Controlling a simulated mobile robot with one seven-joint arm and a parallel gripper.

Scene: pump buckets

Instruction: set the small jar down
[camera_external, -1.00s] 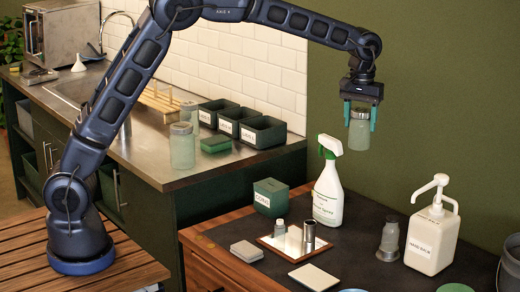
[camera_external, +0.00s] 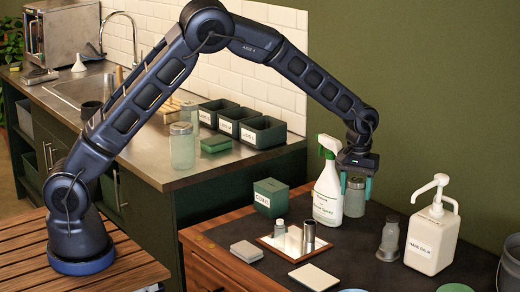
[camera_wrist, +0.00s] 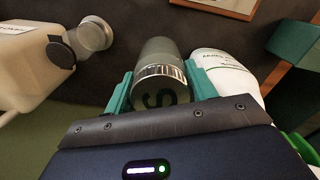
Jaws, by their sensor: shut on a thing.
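The small jar (camera_external: 354,200) is a greenish glass jar with a metal lid, upright at the dark counter right beside the white spray bottle (camera_external: 328,195). My gripper (camera_external: 356,186) is shut on it from above, with a teal finger on each side. I cannot tell whether its base touches the counter. In the wrist view the jar (camera_wrist: 158,60), its ribbed metal lid toward the camera, sits between the two teal fingers (camera_wrist: 160,88). The spray bottle is close on its right there (camera_wrist: 228,75).
A white pump bottle (camera_external: 432,240) and a small grey-capped jar (camera_external: 389,238) stand to the right. A green box (camera_external: 271,197), a mirror tray (camera_external: 268,241) with small containers and a pale tile (camera_external: 313,277) lie left and front. Bare dark counter (camera_external: 350,255) lies in front of the jar.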

